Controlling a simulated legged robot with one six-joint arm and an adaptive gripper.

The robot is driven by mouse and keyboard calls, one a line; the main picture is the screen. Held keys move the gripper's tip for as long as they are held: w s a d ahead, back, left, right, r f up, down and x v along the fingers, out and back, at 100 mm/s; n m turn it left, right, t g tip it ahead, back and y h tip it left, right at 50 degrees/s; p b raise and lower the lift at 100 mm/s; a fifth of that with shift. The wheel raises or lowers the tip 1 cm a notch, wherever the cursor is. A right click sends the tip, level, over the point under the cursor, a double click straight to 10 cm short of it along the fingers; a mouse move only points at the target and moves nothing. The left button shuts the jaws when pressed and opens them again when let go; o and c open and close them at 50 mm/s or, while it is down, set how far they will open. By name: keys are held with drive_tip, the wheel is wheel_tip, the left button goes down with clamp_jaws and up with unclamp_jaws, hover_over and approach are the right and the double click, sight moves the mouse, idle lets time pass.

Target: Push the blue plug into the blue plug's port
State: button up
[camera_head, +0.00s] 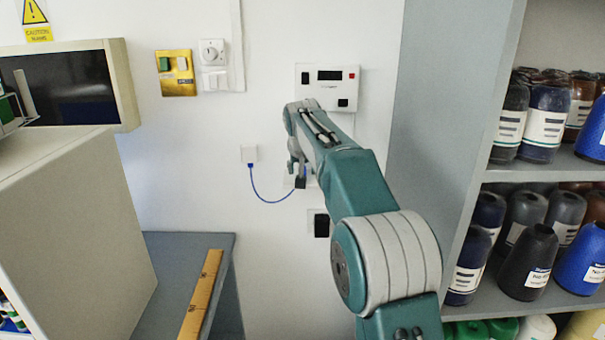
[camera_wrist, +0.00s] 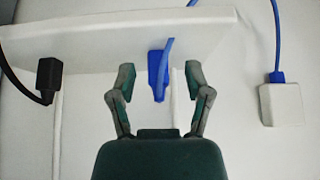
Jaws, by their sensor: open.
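The blue plug (camera_wrist: 157,72) shows in the wrist view between my gripper's fingers, with a gap on each side. Its blue cable rises from it. My gripper (camera_wrist: 159,80) is open and points toward the wall, around the plug but apart from it. In the head view my gripper (camera_head: 298,168) is near the wall at the end of the blue cable (camera_head: 272,199), and my arm hides much of that spot. A white panel (camera_wrist: 100,52) lies by the plug in the wrist view. The blue plug's port cannot be made out, nor whether the plug is seated.
A black plug (camera_wrist: 47,76) with a cable is left in the wrist view. A white wall box (camera_wrist: 281,104) holds the cable's other end. A display unit (camera_head: 327,87) is above my gripper, a black block (camera_head: 321,226) below. A bottle shelf (camera_head: 545,172) stands right.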

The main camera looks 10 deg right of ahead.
drive_tip(key=shift+c, duration=0.3)
clamp_jaws()
drive_tip(key=shift+r, duration=0.5)
drive_tip(key=s+r, duration=1.2)
drive_tip(key=s, duration=0.2)
drive_tip(key=shift+d, duration=0.1)
